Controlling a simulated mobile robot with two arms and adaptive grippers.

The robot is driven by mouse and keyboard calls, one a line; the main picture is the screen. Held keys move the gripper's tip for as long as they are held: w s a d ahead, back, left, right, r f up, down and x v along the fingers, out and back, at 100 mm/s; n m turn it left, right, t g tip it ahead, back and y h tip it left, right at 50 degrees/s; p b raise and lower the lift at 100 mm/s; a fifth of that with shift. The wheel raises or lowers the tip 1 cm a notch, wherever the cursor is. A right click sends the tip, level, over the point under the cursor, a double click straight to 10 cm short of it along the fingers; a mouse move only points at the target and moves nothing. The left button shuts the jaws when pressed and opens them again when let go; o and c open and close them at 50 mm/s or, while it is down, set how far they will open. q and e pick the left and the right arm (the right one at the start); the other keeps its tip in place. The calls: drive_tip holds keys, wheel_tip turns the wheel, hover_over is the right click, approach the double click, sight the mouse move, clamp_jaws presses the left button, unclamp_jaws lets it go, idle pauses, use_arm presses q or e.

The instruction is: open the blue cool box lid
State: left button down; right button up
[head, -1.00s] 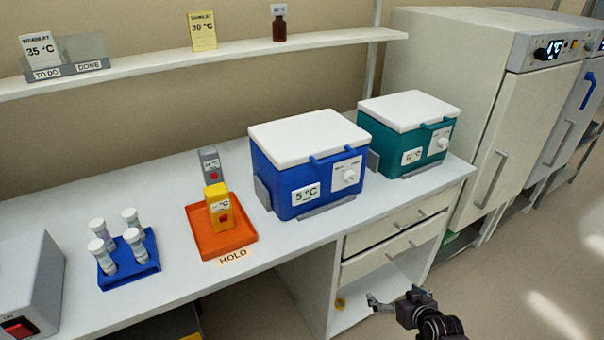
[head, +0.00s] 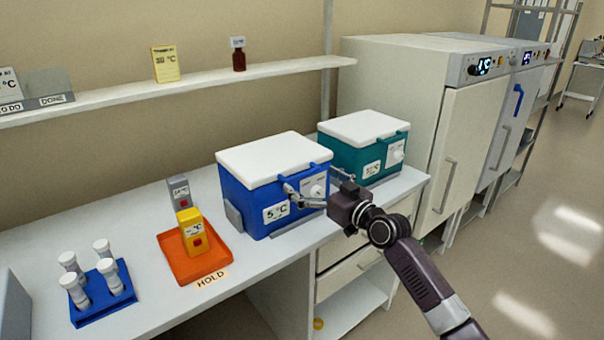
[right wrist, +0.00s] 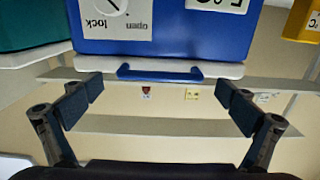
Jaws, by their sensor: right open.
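The blue cool box (head: 248,198) stands on the bench with its white lid (head: 275,157) shut. Its front has a 5 °C label, a white panel with a round knob (head: 317,191), and a blue handle (head: 320,167) at the lid's front edge. My right gripper (head: 312,183) is open in front of the box, its fingers spread to either side of the knob panel and handle. The right wrist view is upside down; there the handle (right wrist: 160,73) lies between the open fingers (right wrist: 162,104), apart from them, with nothing held. The knob's setting is unclear. My left gripper is not in view.
A teal cool box (head: 340,155) stands close on the right, near my right fingers. An orange tray (head: 178,262) with a yellow timer-like block (head: 190,240) and a blue vial rack (head: 105,310) are on the left. A shelf (head: 200,80) runs behind.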

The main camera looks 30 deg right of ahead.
sight(305, 175)
drive_tip(key=shift+w+a, duration=0.1)
drive_tip(key=shift+w, duration=1.4)
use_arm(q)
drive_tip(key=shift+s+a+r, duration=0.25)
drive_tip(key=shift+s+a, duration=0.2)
use_arm(e)
drive_tip(key=c, duration=1.5)
use_arm(q)
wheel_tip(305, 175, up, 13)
drive_tip(key=p, duration=1.3)
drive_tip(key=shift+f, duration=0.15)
use_arm(e)
drive_tip(key=shift+g, duration=0.7)
drive_tip(key=shift+w+a+r, duration=0.1)
drive_tip(key=shift+w+r, duration=1)
drive_tip(key=shift+r, duration=1.65)
drive_tip(key=shift+w+a+r, duration=0.1)
drive_tip(key=shift+w+r, duration=1.05)
drive_tip(key=shift+r, duration=1.55)
drive_tip(key=shift+w+r, duration=1.1)
drive_tip(key=shift+r, duration=1.65)
